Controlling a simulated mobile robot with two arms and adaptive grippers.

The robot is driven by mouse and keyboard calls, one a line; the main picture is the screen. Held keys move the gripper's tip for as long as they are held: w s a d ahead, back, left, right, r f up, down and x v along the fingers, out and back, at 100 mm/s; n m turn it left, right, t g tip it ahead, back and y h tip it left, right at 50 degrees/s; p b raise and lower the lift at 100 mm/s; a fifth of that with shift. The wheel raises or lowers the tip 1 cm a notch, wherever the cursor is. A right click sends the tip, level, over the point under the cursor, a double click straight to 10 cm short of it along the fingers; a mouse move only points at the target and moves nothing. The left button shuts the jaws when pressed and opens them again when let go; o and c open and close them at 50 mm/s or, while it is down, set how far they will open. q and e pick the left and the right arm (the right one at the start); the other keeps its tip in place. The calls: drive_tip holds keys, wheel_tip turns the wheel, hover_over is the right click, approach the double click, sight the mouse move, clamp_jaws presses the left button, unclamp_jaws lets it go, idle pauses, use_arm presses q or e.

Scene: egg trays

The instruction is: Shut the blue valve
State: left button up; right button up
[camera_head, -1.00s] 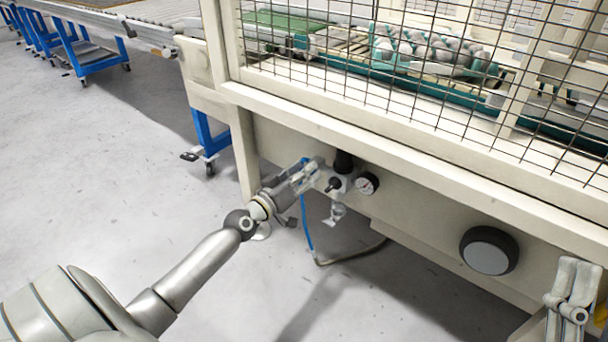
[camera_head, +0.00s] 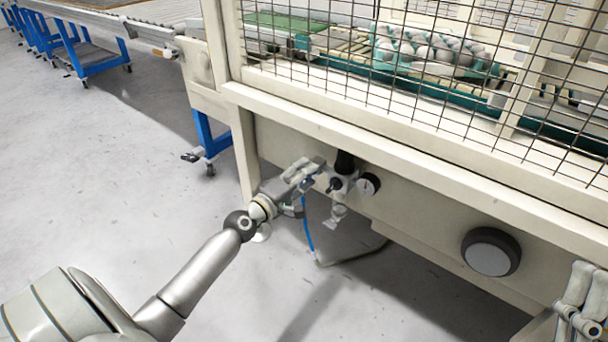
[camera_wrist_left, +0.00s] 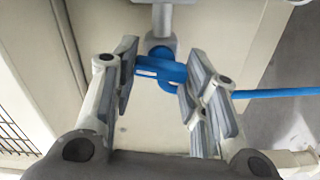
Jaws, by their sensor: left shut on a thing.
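The blue valve (camera_wrist_left: 167,72) is in the middle of the left wrist view, below a grey metal fitting (camera_wrist_left: 163,20) on the machine's beige panel. My left gripper (camera_wrist_left: 158,72) is shut on the blue valve, with one finger on each side of its handle. In the head view my left gripper (camera_head: 308,172) is beside the regulator unit under the mesh guard, and it hides the valve there. My right gripper (camera_head: 578,300) shows at the lower right edge. Its jaw state is unclear.
A black-and-grey regulator (camera_head: 345,180) with a round gauge (camera_head: 368,184) is just right of my left gripper. A blue hose (camera_head: 307,230) hangs below. A large black-rimmed round knob (camera_head: 490,251) is on the panel.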

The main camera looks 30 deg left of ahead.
use_arm(q)
drive_tip(key=shift+n, duration=1)
use_arm(e)
drive_tip(key=shift+w+f, duration=0.15)
drive_tip(key=shift+w, duration=0.15)
use_arm(q)
drive_tip(key=shift+f, duration=0.1)
use_arm(e)
drive_tip(key=shift+f, duration=0.1)
use_arm(q)
drive_tip(key=o, duration=1)
drive_tip(key=s+a, duration=0.1)
drive_tip(key=s, duration=1.1)
